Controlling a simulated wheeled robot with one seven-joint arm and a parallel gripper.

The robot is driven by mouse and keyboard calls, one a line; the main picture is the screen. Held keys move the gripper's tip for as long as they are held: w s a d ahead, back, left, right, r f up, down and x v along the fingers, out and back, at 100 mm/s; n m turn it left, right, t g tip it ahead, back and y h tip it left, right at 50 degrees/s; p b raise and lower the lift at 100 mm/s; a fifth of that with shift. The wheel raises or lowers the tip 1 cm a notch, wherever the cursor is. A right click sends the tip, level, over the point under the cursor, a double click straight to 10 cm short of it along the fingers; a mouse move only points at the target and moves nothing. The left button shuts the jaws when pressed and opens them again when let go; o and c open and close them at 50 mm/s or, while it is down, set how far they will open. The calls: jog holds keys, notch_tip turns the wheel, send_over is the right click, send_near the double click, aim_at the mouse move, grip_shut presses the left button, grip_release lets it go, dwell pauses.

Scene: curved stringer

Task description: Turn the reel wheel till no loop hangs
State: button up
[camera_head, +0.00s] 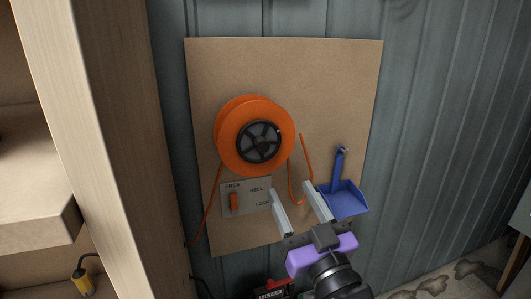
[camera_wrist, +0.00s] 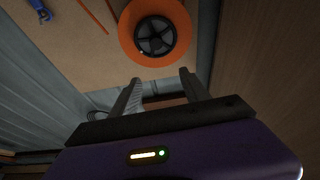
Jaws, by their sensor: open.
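The orange reel wheel (camera_head: 232,139) with a dark spoked hub (camera_head: 261,142) is mounted on a tan board. It also shows at the top of the wrist view (camera_wrist: 178,52). An orange cord (camera_head: 206,205) runs down from its left side, and a loop of cord (camera_head: 291,188) hangs at its right. A grey plate (camera_head: 258,186) below reads FREE, REEL and LOCK; its orange lever (camera_head: 234,203) stands under FREE. My gripper (camera_head: 288,188) is open and empty, below and right of the wheel. Its fingers also show in the wrist view (camera_wrist: 160,82).
A blue dustpan (camera_head: 345,198) hangs on the board (camera_head: 320,75) right of the loop, close to my gripper. A wooden shelf post (camera_head: 100,130) stands at the left. A red and black object (camera_head: 272,289) is at the bottom, partly cut off.

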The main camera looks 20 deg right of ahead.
jog(key=w+r+g, duration=0.1)
jog(key=w+r, duration=0.6)
jog(key=r, duration=0.1)
jog(key=g, duration=0.3)
send_near(264, 147)
jog(key=w, duration=0.1)
jog(key=shift+w+a+f+p, duration=0.1)
jog(key=shift+w+p, duration=0.4)
jog(key=shift+w, duration=1.35)
jog(key=shift+w+a+f+p, duration=0.1)
jog(key=shift+w+p, duration=0.4)
jog(key=shift+w, duration=1.4)
grip_shut()
